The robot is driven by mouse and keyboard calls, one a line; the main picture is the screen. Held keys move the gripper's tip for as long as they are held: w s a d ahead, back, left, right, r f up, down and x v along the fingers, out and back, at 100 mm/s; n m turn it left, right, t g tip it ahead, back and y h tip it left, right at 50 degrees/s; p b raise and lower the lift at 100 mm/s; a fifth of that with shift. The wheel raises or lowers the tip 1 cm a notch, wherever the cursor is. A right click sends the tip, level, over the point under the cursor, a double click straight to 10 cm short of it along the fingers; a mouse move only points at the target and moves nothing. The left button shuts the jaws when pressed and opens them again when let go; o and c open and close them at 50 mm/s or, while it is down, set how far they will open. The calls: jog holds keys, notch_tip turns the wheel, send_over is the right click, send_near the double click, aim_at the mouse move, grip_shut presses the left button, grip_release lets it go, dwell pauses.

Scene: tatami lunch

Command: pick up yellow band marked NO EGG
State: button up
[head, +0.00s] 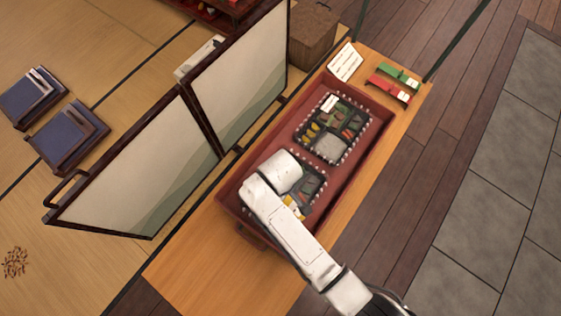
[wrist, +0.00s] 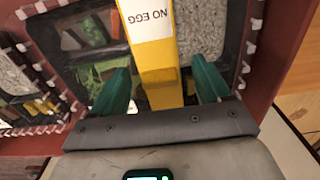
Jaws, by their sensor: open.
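The yellow band (wrist: 158,70) with a white label reading NO EGG runs up the middle of the wrist view, above a bento box. My gripper (wrist: 158,88) is open, with one green finger on each side of the band and a gap to each. I cannot tell whether the band rests on the box or how far below the fingertips it is. In the head view my gripper is hidden behind my arm, over the nearer bento box (head: 318,178), and a small yellow part of the band (head: 292,206) shows beside the arm.
A red tray (head: 372,150) on the wooden counter (head: 190,262) holds both boxes, the farther one (head: 352,108) beyond my arm. Red (head: 388,90) and green (head: 399,75) bands and a white card (head: 345,62) lie at the far end. A folding screen (head: 150,165) stands along the left side.

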jog(key=shift+c, duration=0.2)
jog(key=c, duration=1.1)
jog(key=shift+r, duration=0.15)
